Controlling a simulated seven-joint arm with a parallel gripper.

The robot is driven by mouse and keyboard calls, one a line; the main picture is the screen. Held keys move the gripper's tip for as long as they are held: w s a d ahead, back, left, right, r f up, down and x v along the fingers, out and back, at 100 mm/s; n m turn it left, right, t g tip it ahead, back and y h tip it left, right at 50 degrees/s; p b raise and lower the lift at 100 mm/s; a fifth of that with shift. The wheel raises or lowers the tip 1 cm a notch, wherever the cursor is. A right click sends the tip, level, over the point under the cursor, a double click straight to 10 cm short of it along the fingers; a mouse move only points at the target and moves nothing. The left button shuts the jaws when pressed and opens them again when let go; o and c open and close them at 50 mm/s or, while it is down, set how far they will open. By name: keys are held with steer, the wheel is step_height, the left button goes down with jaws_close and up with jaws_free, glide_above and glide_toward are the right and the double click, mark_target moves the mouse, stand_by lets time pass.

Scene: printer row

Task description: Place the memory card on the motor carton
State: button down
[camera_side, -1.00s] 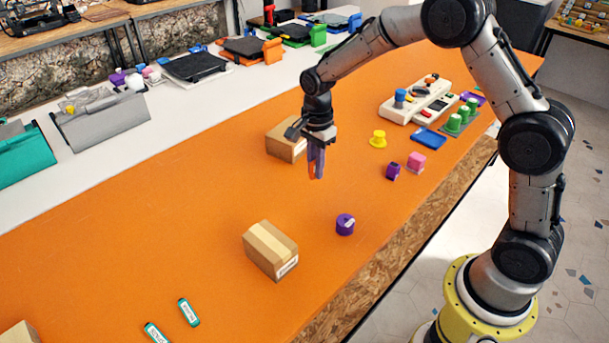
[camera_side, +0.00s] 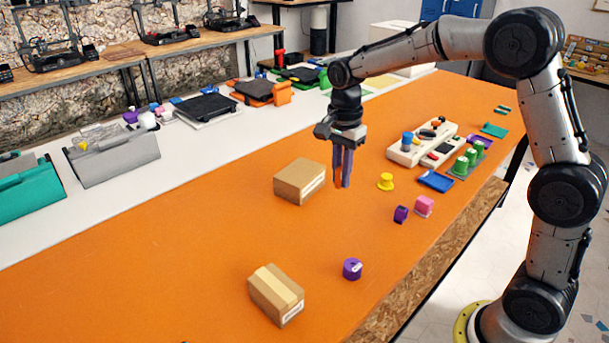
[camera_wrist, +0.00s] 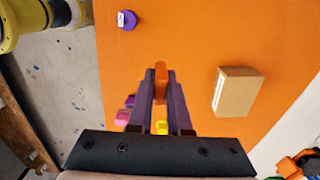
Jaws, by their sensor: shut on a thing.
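My gripper (camera_side: 342,185) points down and is shut on a thin orange piece (camera_wrist: 160,80), which I take to be the memory card. Only a narrow side of it shows between the fingers. It is held above the orange table, clear of the cartons. Two brown cartons stand on the table. The farther carton (camera_side: 300,181) is left of my gripper in the side view and right of it in the wrist view (camera_wrist: 237,92). The nearer carton (camera_side: 276,294) has a pale tape strip and a label. I cannot read which is the motor carton.
A purple spool (camera_side: 352,268) stands right of the nearer carton. A yellow spool (camera_side: 386,181), a pink block (camera_side: 424,205), a blue tray (camera_side: 435,181) and a cream panel (camera_side: 423,143) lie right of my gripper. The table's left middle is bare.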

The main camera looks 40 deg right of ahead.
steer(key=w+d+r, duration=0.2)
steer(key=w+d, duration=0.2)
steer(key=w, duration=0.2)
glide_above(300, 179)
steer(key=shift+m, duration=0.4)
steer(key=f, duration=0.9)
steer(key=shift+s+f, duration=0.35)
steer(key=shift+s, duration=0.05)
steer(key=shift+w+f, duration=0.45)
steer(key=shift+f, duration=1.65)
steer(key=shift+f, duration=0.15)
steer(key=c, duration=0.9)
jaws_free()
steer(key=shift+o, duration=0.2)
